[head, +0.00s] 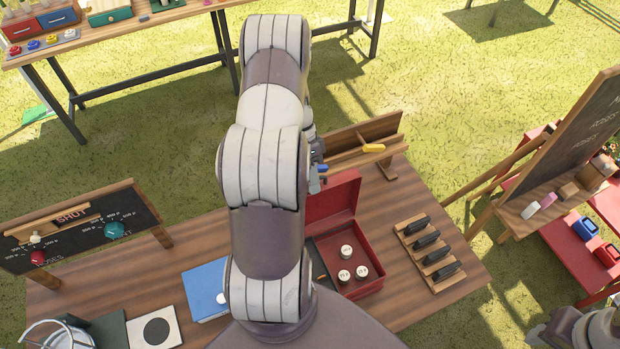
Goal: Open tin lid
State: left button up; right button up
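A red tin box (376,254) stands on the wooden table, partly hidden behind my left arm. Its red lid (340,200) is raised on the far side, and the box is open towards me. Inside are three small items with white round tops (345,276). My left arm covers the middle of the view. Only a small dark part of my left gripper (319,176) shows beside the arm, by the lid's upper left edge. Its fingers are mostly hidden, and I cannot tell whether it touches the lid. Part of my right arm shows at the bottom right; its gripper is not visible.
Right of the tin is a wooden rack (428,253) with several dark pieces. Behind the lid stands a wooden rail with a yellow handle (374,148). A blue book-like item (205,288) lies left. A dark dial board (85,230) stands further left, an easel chalkboard (570,140) right.

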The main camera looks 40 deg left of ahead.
pick_arm(q)
jog(key=r+p, duration=0.1)
jog(key=r, duration=0.1)
jog(key=r+p, duration=0.2)
jog(key=shift+w+d+r, duration=0.2)
jog(key=shift+r, duration=0.2)
jog(key=w+d+r, duration=0.3)
jog(key=d+r, duration=0.3)
jog(key=d, duration=0.4)
jog(key=shift+d+p, duration=0.3)
jog(key=shift+w+r, duration=0.1)
